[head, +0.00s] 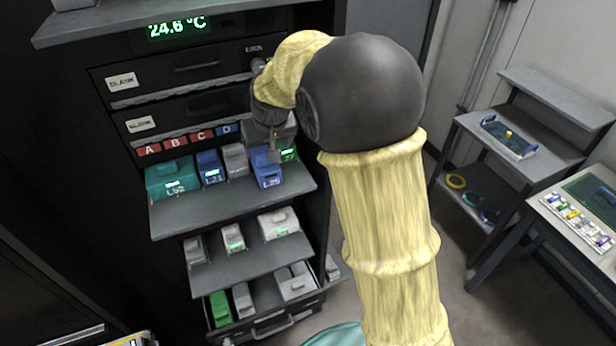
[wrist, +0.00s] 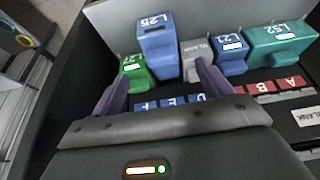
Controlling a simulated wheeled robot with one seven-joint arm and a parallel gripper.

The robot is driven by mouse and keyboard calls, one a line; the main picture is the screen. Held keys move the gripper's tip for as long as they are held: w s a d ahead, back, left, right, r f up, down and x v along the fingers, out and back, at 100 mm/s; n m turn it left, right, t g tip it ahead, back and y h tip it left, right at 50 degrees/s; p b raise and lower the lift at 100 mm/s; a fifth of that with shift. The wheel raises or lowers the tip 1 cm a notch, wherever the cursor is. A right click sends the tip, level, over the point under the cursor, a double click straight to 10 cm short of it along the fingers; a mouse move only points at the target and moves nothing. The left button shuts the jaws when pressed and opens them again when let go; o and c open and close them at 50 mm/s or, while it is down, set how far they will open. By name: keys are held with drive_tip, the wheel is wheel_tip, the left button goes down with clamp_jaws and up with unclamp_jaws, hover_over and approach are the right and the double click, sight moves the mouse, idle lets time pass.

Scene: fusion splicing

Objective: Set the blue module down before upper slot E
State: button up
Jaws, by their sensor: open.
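The blue module L25 (head: 267,178) stands on the upper shelf between a grey blank module and a green module. In the wrist view the blue module (wrist: 158,48) stands upright, beyond and between the fingertips, with its label up. My gripper (wrist: 160,73) is open and empty, with a gap between its fingers and the module. In the head view my gripper (head: 274,150) is just behind L25, partly hidden by my wrist. The blue slot label E (wrist: 172,102) is between the fingers, roughly in line with L25. The slot opening itself is hidden.
On the same shelf (head: 220,212) are a teal module L52 (head: 172,180), a blue module L21 (head: 210,168), the grey blank module (head: 235,160) and the green module (wrist: 133,70). Neighbours stand close to L25. Lower shelves hold several grey and green modules. Bare shelf lies in front.

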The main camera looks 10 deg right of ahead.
drive_tip(key=s+d+f+m+g, duration=0.1)
drive_tip(key=s+d+f, duration=0.2)
drive_tip(key=s+d, duration=0.5)
drive_tip(key=s+d+f+m+h, duration=0.1)
drive_tip(key=s+d+f+m, duration=0.1)
drive_tip(key=s+d, duration=0.6)
drive_tip(key=s+f, duration=0.1)
drive_tip(key=s, duration=0.5)
drive_tip(key=shift+s+d+f+g, duration=0.3)
drive_tip(key=shift+s+f+g, duration=0.05)
drive_tip(key=shift+s+g, duration=0.05)
drive_tip(key=shift+f, duration=0.2)
